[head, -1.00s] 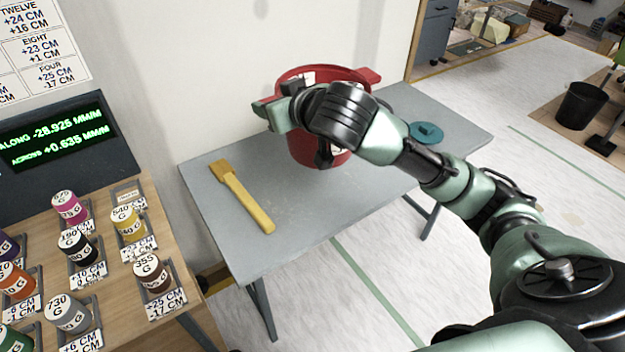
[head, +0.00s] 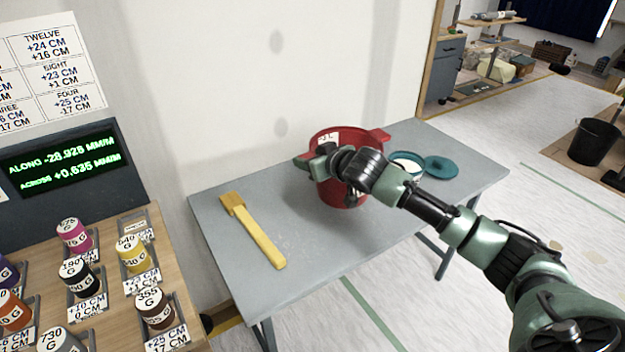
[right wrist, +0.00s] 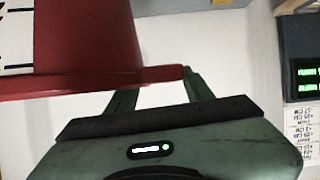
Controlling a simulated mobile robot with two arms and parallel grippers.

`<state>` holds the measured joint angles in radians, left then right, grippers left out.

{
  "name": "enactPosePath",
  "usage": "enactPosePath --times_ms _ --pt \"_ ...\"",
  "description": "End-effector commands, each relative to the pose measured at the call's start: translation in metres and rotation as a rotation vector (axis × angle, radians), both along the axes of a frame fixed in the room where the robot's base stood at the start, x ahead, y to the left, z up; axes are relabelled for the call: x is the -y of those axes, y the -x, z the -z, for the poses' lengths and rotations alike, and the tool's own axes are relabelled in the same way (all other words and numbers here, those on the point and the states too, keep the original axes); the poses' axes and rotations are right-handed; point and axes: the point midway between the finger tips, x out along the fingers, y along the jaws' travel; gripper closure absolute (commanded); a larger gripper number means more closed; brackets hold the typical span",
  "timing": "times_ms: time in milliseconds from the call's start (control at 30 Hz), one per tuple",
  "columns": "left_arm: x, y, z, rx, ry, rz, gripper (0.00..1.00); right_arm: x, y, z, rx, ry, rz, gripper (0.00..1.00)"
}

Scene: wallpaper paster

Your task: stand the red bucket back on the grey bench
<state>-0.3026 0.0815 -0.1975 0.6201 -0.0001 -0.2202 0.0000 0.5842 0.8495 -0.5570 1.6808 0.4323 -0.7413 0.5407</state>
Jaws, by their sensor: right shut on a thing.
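The red bucket (head: 331,192) is upright over the middle of the grey bench (head: 300,220), with its base at or very near the bench top; I cannot tell whether it touches. My right gripper (head: 308,160) is shut on the tab at the left of the bucket's rim. In the right wrist view the red bucket (right wrist: 85,35) fills the upper left, and its rim tab reaches between the fingers of the gripper (right wrist: 158,80). My right forearm hides part of the bucket's front. My left gripper is not in view.
A yellow brush (head: 255,235) lies on the bench left of the bucket. A teal-rimmed tub (head: 407,162) and a teal lid (head: 441,168) are right of it. A wooden table (head: 110,300) with several labelled pots stands at the left. A wall rises behind the bench.

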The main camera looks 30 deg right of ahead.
Motion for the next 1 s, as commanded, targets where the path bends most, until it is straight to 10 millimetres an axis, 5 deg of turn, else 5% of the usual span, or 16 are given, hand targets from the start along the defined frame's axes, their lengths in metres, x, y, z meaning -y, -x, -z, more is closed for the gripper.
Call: enactPosePath --times_ms 567,933,967,1000 --pt "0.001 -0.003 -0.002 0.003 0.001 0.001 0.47 0.000 0.000 0.067 0.001 0.000 0.000 1.00" --pt "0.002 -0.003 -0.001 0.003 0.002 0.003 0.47 0.000 0.000 0.072 0.003 0.001 -0.001 1.00" --pt "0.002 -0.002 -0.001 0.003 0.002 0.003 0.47 0.000 0.000 0.072 0.001 0.000 0.000 0.40" --pt "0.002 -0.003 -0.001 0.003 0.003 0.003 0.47 0.000 0.000 0.072 0.001 0.000 0.000 0.29"
